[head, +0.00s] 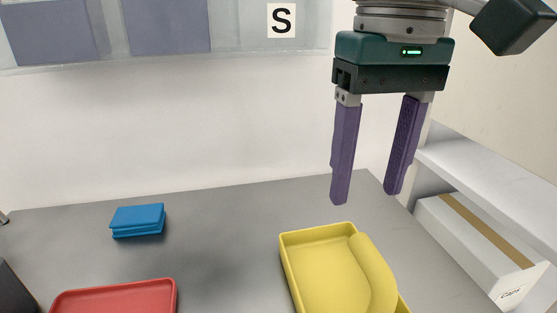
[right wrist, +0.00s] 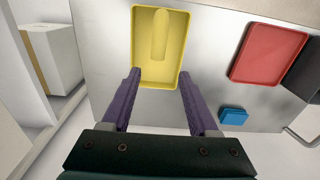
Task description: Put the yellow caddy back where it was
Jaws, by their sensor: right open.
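The yellow caddy (head: 318,268) is a shallow tray with a thick rounded bar along its right side in the head view, and it rests on the grey bench top. It also shows in the right wrist view (right wrist: 146,62), lying beyond the fingertips, where it looks empty. My right gripper (head: 366,197) has purple fingers that point down and stand apart with nothing between them. It is above the bench and behind the caddy in the head view; it also shows in the right wrist view (right wrist: 160,75). My left gripper is not in view.
A red tray (head: 115,296) and a blue block-like stack (head: 138,220) sit on the bench to the left. A white box (head: 480,245) with a brown stripe is under the white shelf (head: 490,190) at the right. The back wall carries a panel marked S. Bench between blue stack and caddy is clear.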

